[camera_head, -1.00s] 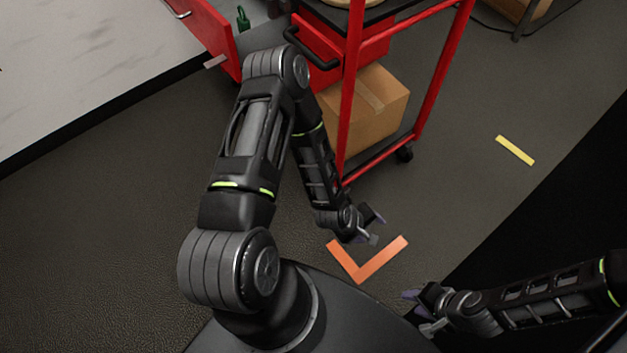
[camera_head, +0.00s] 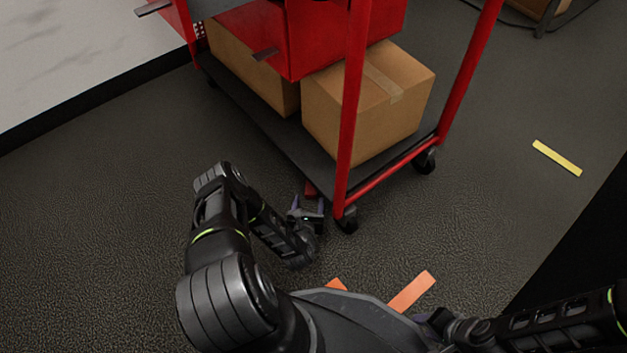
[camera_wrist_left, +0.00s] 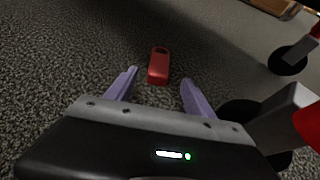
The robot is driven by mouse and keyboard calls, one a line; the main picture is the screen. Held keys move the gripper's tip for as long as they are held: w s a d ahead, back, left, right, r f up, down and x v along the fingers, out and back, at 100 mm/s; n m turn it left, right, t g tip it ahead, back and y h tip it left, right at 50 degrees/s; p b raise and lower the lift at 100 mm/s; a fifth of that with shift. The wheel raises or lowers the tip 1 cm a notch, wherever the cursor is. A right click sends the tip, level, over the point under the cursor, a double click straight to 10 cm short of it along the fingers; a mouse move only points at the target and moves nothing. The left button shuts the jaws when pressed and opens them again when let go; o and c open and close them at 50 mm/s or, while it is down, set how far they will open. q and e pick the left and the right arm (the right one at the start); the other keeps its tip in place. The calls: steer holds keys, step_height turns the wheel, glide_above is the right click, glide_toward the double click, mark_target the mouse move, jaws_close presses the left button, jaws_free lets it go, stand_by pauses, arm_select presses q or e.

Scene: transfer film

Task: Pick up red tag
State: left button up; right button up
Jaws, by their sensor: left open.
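The red tag (camera_wrist_left: 158,66) lies on the dark carpet in the left wrist view, just beyond and between my left fingertips. In the head view only a small part of the tag (camera_head: 310,188) shows, near the cart's lower edge and partly hidden. My left gripper (camera_head: 308,204) is low over the floor beside the cart, open and empty. In the left wrist view its two purple fingers (camera_wrist_left: 158,88) are apart, with the tag in front of them. My right gripper (camera_head: 428,321) shows in part at the bottom of the head view; its jaws are unclear.
A red cart (camera_head: 352,110) on black wheels stands right beside my left gripper. Its front wheel (camera_head: 347,221) is just to the gripper's right. Cardboard boxes (camera_head: 345,125) sit on its lower shelf. Orange floor tape (camera_head: 412,291) is near my base. The carpet at left is clear.

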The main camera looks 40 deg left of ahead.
arm_select(q)
steer(key=shift+w+a, duration=0.15)
steer(key=shift+a, duration=0.1)
steer(key=shift+r, duration=0.1)
steer(key=shift+d, duration=0.1)
steer(key=shift+w, duration=0.1)
steer(key=shift+b+x, duration=0.55)
steer(key=shift+x, duration=0.5)
